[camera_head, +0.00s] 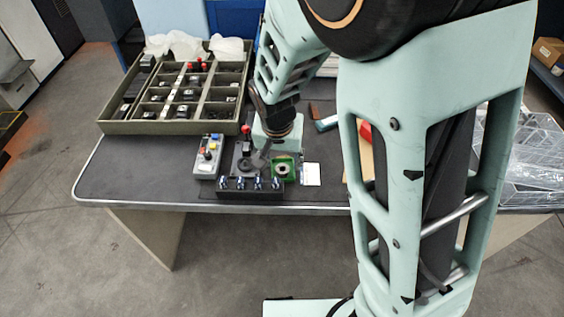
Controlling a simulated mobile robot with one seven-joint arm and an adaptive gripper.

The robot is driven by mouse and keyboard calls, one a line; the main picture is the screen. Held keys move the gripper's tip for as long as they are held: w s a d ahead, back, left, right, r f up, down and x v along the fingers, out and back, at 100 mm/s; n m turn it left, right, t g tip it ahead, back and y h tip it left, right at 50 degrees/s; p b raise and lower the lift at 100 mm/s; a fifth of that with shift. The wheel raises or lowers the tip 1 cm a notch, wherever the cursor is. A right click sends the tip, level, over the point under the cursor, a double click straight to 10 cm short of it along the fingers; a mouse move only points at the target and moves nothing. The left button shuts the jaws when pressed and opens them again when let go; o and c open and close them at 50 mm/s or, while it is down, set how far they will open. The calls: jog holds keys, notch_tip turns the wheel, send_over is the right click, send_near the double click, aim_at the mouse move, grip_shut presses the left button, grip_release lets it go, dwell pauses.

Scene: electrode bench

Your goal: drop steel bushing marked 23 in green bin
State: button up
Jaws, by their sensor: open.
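A small green bin (293,177) sits near the front edge of the dark bench. A grey ring-shaped piece (283,169) shows inside it; it looks like a steel bushing, but no number is legible. My gripper (262,154) is open, pointing down just behind and left of the green bin. It is small and dark against the dark mat, so its fingertips are hard to make out. I see nothing held in it.
A black rack with several pegs (250,189) stands at the front edge, beside a grey button box (208,156). A red-topped black post (246,141) is close to my gripper. A divided tray (170,127) fills the back left. A white card (312,174) lies right of the bin.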

jog(key=v, duration=0.8)
jog(key=shift+r, duration=0.35)
notch_tip(320, 180, up, 5)
jog(key=p, duration=0.4)
